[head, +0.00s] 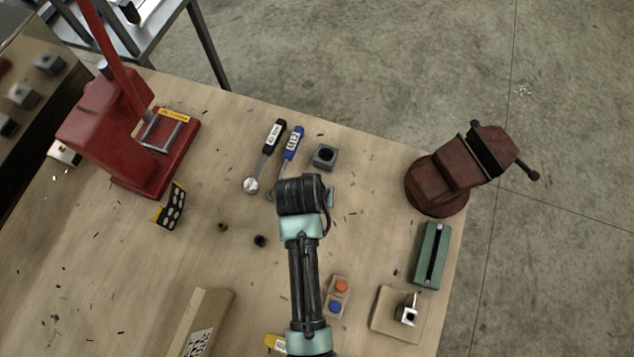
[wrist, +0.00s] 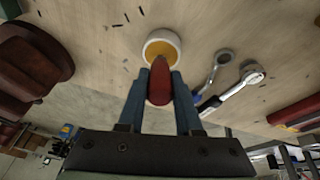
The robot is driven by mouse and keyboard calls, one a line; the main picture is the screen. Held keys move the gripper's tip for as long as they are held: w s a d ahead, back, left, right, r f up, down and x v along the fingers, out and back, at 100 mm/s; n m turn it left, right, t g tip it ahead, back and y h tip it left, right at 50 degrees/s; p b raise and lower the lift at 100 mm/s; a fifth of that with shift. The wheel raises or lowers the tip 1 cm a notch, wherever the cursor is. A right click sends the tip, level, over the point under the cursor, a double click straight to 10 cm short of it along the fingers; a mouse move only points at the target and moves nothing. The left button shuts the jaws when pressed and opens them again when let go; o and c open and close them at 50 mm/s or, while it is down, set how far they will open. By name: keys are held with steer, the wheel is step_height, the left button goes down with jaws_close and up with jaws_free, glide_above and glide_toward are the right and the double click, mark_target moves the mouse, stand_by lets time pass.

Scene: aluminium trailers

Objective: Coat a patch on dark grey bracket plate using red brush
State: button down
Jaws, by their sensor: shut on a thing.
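My gripper (wrist: 160,82) is shut on the red brush (wrist: 160,90), whose red body shows between the two fingers in the wrist view. The far end of the brush overlaps the mouth of a white round cup (wrist: 150,40) with yellow-orange inside; I cannot tell whether it touches. In the head view my gripper (head: 303,195) is over the middle of the table, and the arm hides the brush and cup. I cannot identify the dark grey bracket plate for certain. A dark plate with pale round spots (head: 174,207) lies at the left, by the red press.
A red press (head: 150,140) stands at the left and a rusty vise (head: 445,180) at the right edge. Two wrench-like tools (head: 267,155) and a dark square block (head: 325,156) lie beyond my gripper. A green block (head: 431,255) and button box (head: 337,297) are right.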

steer(key=shift+s+f, duration=0.1)
steer(key=shift+f, duration=0.4)
stand_by(1.5)
step_height(320, 180, up, 7)
steer(key=p, duration=0.7)
steer(key=shift+r, duration=0.15)
stand_by(0.5)
